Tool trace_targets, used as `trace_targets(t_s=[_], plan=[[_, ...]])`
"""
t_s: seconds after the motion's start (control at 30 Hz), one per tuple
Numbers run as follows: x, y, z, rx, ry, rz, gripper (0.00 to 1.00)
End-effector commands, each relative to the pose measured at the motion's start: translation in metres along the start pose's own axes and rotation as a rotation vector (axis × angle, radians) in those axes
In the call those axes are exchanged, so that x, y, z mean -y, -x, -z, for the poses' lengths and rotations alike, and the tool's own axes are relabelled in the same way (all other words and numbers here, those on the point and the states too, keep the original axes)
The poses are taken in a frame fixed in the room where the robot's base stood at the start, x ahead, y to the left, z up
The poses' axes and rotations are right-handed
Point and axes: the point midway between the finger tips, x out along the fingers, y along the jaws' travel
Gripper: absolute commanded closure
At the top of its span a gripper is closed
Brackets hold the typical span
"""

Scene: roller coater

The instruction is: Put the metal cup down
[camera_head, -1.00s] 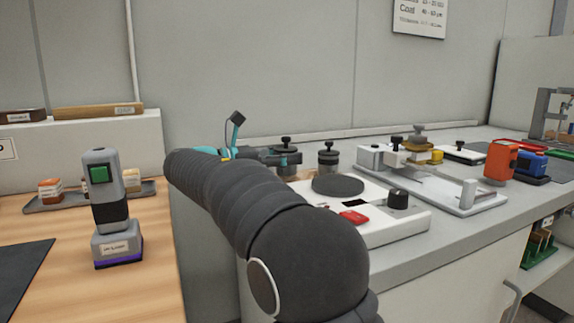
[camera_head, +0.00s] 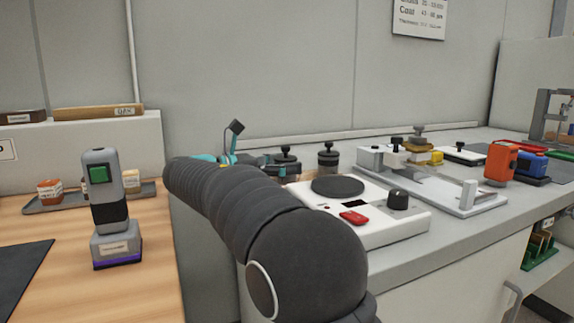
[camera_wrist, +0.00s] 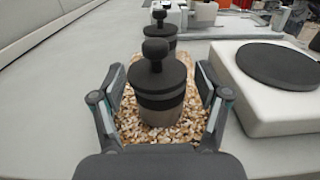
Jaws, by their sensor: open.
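The metal cup (camera_wrist: 160,104), with a black band, black lid and round knob, stands upright on a speckled cork-like mat (camera_wrist: 130,126) in the wrist view. It also shows in the head view (camera_head: 287,166), partly hidden by my gripper. My gripper (camera_wrist: 160,92) is open, with one finger on each side of the cup and a visible gap on both sides. A second similar lidded cup (camera_wrist: 161,37) stands just behind it; the head view shows it too (camera_head: 328,160).
A white hotplate-like device (camera_head: 385,222) with a dark round plate (camera_head: 338,187) is close on the right. A coater frame (camera_head: 440,190) and an orange container (camera_head: 500,162) stand farther right. A grey handheld device (camera_head: 104,195) stands on the wooden table at left.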

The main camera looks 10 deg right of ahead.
Motion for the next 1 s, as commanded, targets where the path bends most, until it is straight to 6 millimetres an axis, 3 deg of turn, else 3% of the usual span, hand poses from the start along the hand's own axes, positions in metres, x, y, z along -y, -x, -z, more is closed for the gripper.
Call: trace_targets(t_s=[0.3,0.5,1.0], plan=[[-0.001,0.050,0.000,-0.001,0.001,-0.004,0.25],[-0.001,0.069,0.000,0.000,0.001,-0.002,0.25],[0.000,0.072,0.000,0.000,0.001,-0.001,0.25]])
